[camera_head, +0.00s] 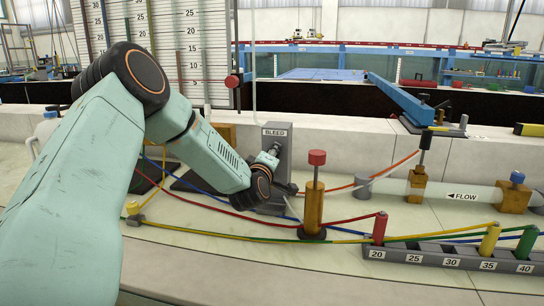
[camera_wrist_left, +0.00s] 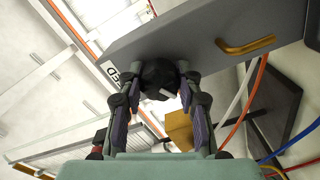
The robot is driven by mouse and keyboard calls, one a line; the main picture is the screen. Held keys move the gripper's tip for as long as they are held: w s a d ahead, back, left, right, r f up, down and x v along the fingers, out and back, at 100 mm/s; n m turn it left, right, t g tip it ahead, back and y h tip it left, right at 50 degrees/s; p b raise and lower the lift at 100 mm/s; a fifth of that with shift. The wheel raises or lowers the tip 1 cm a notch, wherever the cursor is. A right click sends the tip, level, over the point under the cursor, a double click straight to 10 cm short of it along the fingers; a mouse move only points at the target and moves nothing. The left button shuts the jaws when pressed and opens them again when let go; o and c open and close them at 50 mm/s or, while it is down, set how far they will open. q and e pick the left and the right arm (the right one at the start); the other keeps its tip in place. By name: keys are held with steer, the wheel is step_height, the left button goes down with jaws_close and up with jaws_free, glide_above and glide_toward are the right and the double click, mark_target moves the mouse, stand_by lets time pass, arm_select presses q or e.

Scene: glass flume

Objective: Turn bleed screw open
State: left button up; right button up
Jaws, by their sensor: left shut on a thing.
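The grey bleed block (camera_head: 283,160) stands upright on the bench with a "BLEED" label near its top. In the left wrist view the block (camera_wrist_left: 205,40) fills the top. Its black bleed screw knob (camera_wrist_left: 159,78) sticks out between the fingers of my left gripper (camera_wrist_left: 162,84). The fingertips are shut on the knob from both sides. In the head view my left arm comes in from the left, and its wrist largely hides the left gripper (camera_head: 271,153) and the screw. The knob's turn angle cannot be told. My right gripper is not in view.
A brass post with a red cap (camera_head: 316,175) stands close right of the block. Coloured tubes cross the bench to a numbered grey rack (camera_head: 410,253). A clear flow pipe (camera_head: 465,193) lies at right. A brass hook (camera_wrist_left: 247,46) projects from the block.

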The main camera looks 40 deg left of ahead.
arm_select(q)
steer(key=o, duration=1.2)
steer(key=shift+c, duration=0.2)
steer(key=v, duration=1.2)
steer(key=shift+r, duration=0.2)
